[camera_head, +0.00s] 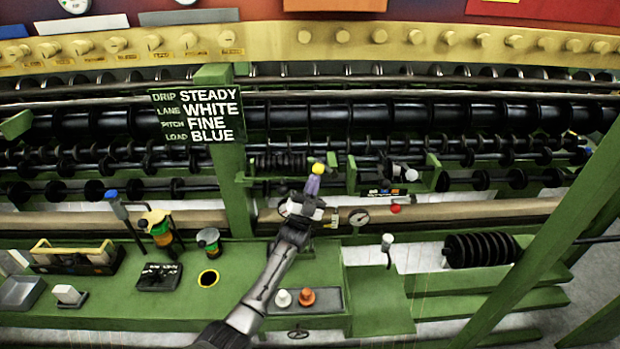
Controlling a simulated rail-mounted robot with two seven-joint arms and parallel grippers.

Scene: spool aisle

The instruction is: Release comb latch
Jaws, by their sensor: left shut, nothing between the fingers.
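My left gripper (314,184) reaches up from the bottom centre, in front of the machine's rollers. Its purplish fingers are shut with nothing between them. A round yellow knob (319,168) shows right at the fingertips; I cannot tell whether they touch it. A dark ribbed piece (280,162) sits on a green bracket just left of the knob. No part is plainly marked as the comb latch, and the gripper covers what lies behind and below the knob. My right gripper is not in view.
A sign (199,115) on a green post reads steady, white, fine, blue. The green bench holds a tray (330,300) with a white and an orange piece, and a lever (388,245). A black ribbed spool (482,249) is at right. A slanted green beam (548,235) crosses the right side.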

